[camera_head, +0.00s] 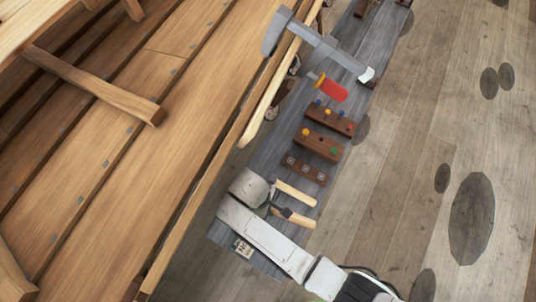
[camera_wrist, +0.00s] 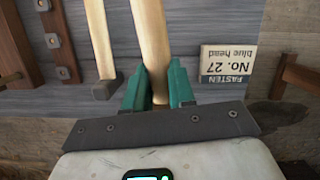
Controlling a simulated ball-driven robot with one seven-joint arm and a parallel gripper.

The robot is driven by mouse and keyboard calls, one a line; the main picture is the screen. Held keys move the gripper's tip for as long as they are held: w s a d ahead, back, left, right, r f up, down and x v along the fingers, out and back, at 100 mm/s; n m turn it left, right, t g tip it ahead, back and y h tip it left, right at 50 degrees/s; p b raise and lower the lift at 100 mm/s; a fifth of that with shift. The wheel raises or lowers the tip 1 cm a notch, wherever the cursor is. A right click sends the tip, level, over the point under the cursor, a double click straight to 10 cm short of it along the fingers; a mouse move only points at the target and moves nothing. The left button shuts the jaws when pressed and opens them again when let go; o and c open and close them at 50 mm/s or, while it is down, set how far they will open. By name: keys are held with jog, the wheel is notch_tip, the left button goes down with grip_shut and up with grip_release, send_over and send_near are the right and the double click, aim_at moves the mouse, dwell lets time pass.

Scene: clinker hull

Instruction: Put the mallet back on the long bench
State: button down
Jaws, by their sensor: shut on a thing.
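My gripper (camera_wrist: 158,92) is shut on a pale wooden handle (camera_wrist: 152,40), which I take to be the mallet's. The teal fingers press on both sides of it. The handle runs out of the top of the wrist view, and no mallet head shows clearly. In the head view my gripper (camera_head: 281,211) is over the lower end of the long bench (camera_head: 270,150), with the handle (camera_head: 302,220) pointing right. I cannot tell whether the handle touches the grey bench top. A second, thinner wooden handle (camera_wrist: 98,35) lies to its left, also seen in the head view (camera_head: 295,193).
A box labelled FASTEN No. 27 (camera_wrist: 227,64) lies right of the held handle. The planked hull (camera_head: 140,130) borders the bench on the left.

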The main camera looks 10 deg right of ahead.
jog(key=shift+f+b, duration=3.15)
jog(key=shift+f, duration=0.2)
jog(key=shift+f+b, duration=0.3)
jog(key=shift+f, duration=0.15)
jog(key=c, duration=0.9)
grip_release()
jog(key=shift+o, duration=0.2)
jog(key=shift+f, duration=0.1)
notch_tip(320, 180, up, 8)
jog(key=p, duration=0.8)
